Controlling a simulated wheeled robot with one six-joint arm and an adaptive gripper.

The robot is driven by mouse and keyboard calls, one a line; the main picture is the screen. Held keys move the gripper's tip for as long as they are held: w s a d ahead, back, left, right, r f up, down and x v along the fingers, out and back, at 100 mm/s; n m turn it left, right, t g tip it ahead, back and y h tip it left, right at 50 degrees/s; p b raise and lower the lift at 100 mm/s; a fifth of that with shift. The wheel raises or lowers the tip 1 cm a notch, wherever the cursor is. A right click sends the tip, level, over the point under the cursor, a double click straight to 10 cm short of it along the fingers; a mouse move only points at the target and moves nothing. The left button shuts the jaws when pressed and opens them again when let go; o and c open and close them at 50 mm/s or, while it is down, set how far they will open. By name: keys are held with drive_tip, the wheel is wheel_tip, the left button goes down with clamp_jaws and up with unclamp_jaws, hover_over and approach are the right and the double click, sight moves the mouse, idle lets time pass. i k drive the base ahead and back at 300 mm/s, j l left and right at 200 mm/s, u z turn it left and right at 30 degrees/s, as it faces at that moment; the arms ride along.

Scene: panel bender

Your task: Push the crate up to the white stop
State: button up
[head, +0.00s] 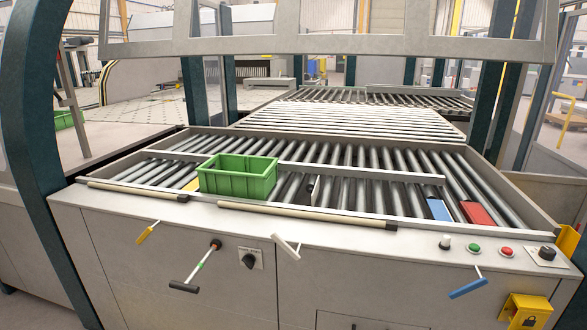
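A green crate (237,177) stands upright on the near lane of the roller table (345,191), left of the middle. To its right a small upright piece (313,188) stands among the rollers, apart from the crate. It is too small to tell whether it is the white stop. A lever with a white handle (287,243) sticks out of the front panel below. My gripper is not in view.
A yellow strip (192,184), a blue plate (438,209) and a red plate (477,214) lie in the lane. Yellow (146,233), black (184,286) and blue (468,288) handles jut from the front panel. A grey frame (330,45) spans overhead.

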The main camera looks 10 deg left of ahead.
sight(234, 175)
drive_tip(key=j, duration=0.6)
drive_tip(key=i+j+u, duration=0.1)
drive_tip(key=j, duration=1.1)
drive_tip(key=i+j+u, duration=0.1)
drive_tip(key=j, duration=0.45)
drive_tip(key=i+j, duration=0.1)
drive_tip(key=j, duration=0.5)
drive_tip(key=j+u, duration=0.1)
drive_tip(key=j, duration=0.5)
drive_tip(key=i+j, duration=0.15)
drive_tip(key=j, duration=0.4)
drive_tip(key=i+j+u, duration=0.1)
drive_tip(key=j, duration=0.5)
